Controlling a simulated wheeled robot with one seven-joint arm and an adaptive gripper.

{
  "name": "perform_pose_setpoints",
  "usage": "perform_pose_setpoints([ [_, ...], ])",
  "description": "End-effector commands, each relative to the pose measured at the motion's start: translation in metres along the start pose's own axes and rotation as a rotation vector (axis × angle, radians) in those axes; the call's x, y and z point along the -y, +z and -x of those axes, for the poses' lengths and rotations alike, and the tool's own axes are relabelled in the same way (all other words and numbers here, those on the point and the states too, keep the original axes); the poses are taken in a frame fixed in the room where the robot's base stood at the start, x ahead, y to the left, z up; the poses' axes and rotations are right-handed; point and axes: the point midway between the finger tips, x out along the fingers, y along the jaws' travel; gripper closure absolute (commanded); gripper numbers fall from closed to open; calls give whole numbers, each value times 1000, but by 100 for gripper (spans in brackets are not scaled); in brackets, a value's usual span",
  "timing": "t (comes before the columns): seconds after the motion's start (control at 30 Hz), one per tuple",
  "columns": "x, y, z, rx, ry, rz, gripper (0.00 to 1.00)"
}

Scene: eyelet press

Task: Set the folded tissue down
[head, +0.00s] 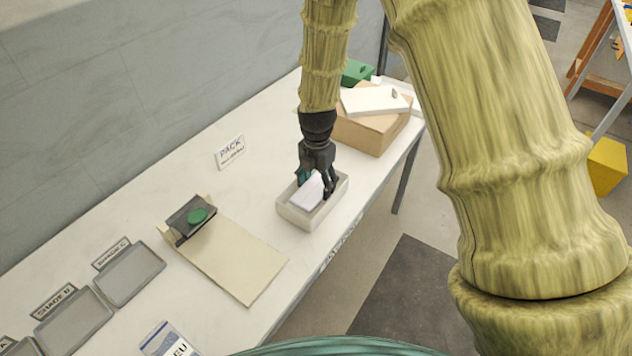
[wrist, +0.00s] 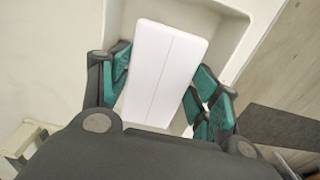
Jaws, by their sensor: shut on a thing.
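The folded tissue (wrist: 165,75) is a white flat rectangle with a crease line along its length. My gripper (wrist: 163,88) is shut on it, with a teal-padded finger at each long side in the wrist view. In the head view my gripper (head: 318,186) points down into a small pale open tray (head: 300,219), and the tissue (head: 307,192) shows between the fingers at about the tray's opening. In the wrist view the tray wall (wrist: 237,32) surrounds the tissue's far end. I cannot tell whether the tissue touches the tray floor.
A cardboard box (head: 366,132) with a white lid-like piece (head: 375,100) stands behind the tray. A PACK sign (head: 230,151) stands near the wall. Grey trays (head: 130,274) line the lower left.

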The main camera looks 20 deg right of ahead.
Motion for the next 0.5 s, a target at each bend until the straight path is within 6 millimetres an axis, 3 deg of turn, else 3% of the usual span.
perform_pose_setpoints([
  [0.5,0,0,-11,-1,0,0,50],
])
